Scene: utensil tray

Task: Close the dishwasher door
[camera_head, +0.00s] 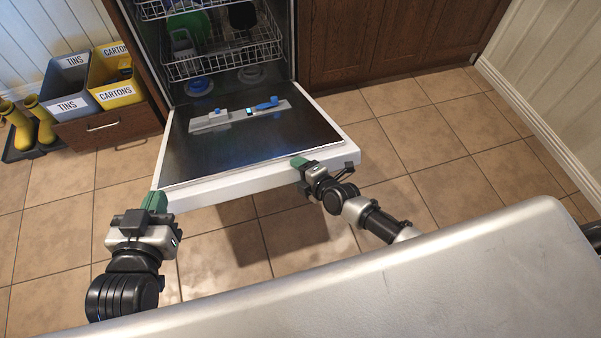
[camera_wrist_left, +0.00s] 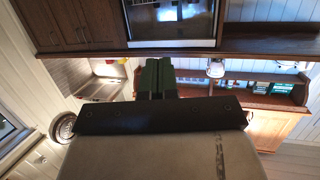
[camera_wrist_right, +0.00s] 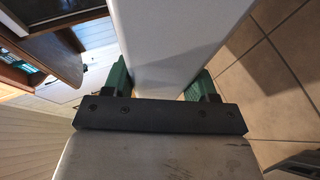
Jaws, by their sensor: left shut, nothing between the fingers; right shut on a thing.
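The dishwasher door (camera_head: 240,158) is lowered, its dark inner panel facing up and its white edge towards me in the head view. My right gripper (camera_head: 298,161) is shut on the door's front edge, right of its middle. In the right wrist view the white door (camera_wrist_right: 175,35) lies between the green fingers (camera_wrist_right: 162,78). My left gripper (camera_head: 155,201) is shut and empty at the door's front left corner; I cannot tell whether it touches. Its fingers are together in the left wrist view (camera_wrist_left: 157,76).
The dishwasher racks (camera_head: 222,58) hold dishes inside the machine. Tins and cartons bins (camera_head: 72,88) stand in a drawer at the left, beside yellow boots (camera_head: 45,122). A wooden cabinet (camera_head: 385,38) is at the right. The tiled floor (camera_head: 430,125) right of the door is clear.

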